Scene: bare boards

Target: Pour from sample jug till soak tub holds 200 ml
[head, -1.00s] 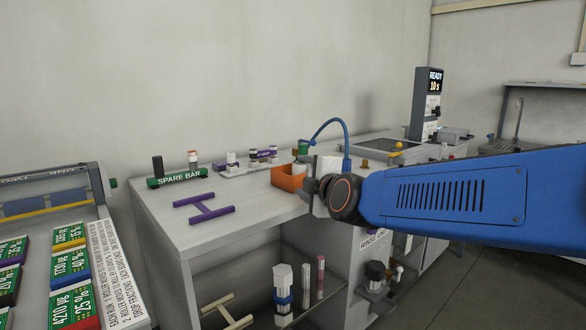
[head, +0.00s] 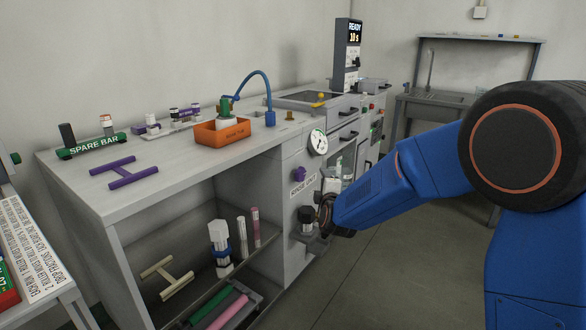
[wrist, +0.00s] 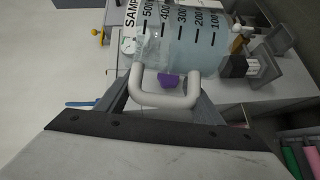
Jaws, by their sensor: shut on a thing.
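The sample jug (wrist: 185,40) is clear with a black scale from 100 to 500 and a partly visible "SAMP" label. It holds pale bluish liquid; the exact level is unclear. The wrist view is rolled, so the jug lies sideways in that picture. My gripper (wrist: 165,92) is shut on the jug's white handle (wrist: 165,97). In the head view my gripper is low by the bench front, largely hidden by my arm, with a clear part of the jug (head: 332,184) just above it. No tub is readably labelled as the soak tub.
A dial (head: 317,142), purple knob (head: 298,173) and black-topped fixture (head: 307,215) line the bench front. Floor (head: 400,280) is clear.

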